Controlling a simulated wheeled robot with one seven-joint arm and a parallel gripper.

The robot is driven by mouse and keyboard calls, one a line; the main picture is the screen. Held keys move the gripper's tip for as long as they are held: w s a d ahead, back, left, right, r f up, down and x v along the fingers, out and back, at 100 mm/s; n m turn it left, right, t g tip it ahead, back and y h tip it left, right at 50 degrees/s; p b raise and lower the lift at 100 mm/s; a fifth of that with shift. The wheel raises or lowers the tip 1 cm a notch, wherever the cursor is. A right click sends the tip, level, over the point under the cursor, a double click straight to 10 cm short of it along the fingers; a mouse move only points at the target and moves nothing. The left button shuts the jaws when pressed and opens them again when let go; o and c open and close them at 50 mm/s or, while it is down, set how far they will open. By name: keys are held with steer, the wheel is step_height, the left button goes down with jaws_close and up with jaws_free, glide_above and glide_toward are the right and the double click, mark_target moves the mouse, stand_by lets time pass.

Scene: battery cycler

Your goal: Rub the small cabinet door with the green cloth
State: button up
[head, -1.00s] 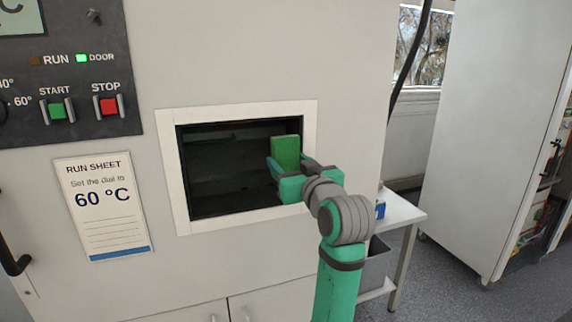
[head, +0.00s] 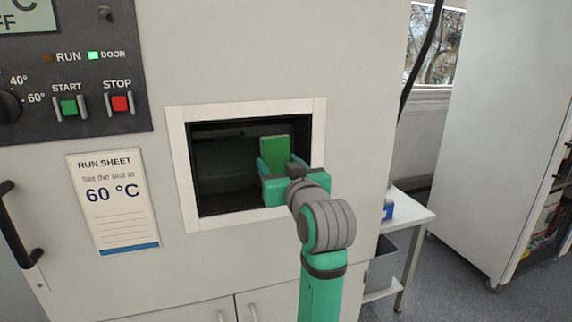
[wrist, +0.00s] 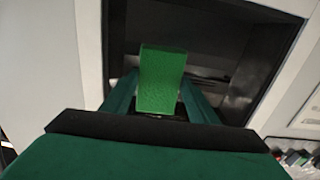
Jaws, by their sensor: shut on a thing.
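The green cloth (head: 274,152) looks like a flat, stiff rectangular pad and stands upright between my fingers. It also shows in the wrist view (wrist: 161,78). My gripper (head: 275,165) is shut on it. My gripper and the cloth are in front of or inside the dark, white-framed opening (head: 222,165) in the big cabinet, towards its right side. In the wrist view the opening shows dark side walls and depth. No door panel shows across it. Pale doors with handles (head: 238,311) show low on the cabinet, partly cut off by the frame's edge.
The opening's white frame (head: 180,170) surrounds my gripper closely on the right. A control panel (head: 75,70) with a lit green DOOR light and a run sheet (head: 113,200) are to the left. A black handle (head: 18,230) juts out at far left. A white side table (head: 408,212) stands at right.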

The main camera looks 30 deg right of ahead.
steer(key=shift+w+a, duration=0.5)
steer(key=shift+a, duration=1)
steer(key=shift+w+a, duration=0.45)
steer(key=shift+a, duration=1.1)
steer(key=shift+w+a, duration=0.5)
steer(key=shift+a, duration=1)
steer(key=shift+w+a, duration=0.2)
steer(key=shift+a, duration=0.8)
steer(key=shift+w+a, duration=0.25)
steer(key=shift+a, duration=0.75)
steer(key=shift+w+a, duration=0.2)
steer(key=shift+a, duration=0.8)
steer(key=shift+s+a, duration=0.1)
glide_toward(209, 166)
steer(key=shift+s, duration=0.1)
steer(key=shift+v, duration=1.35)
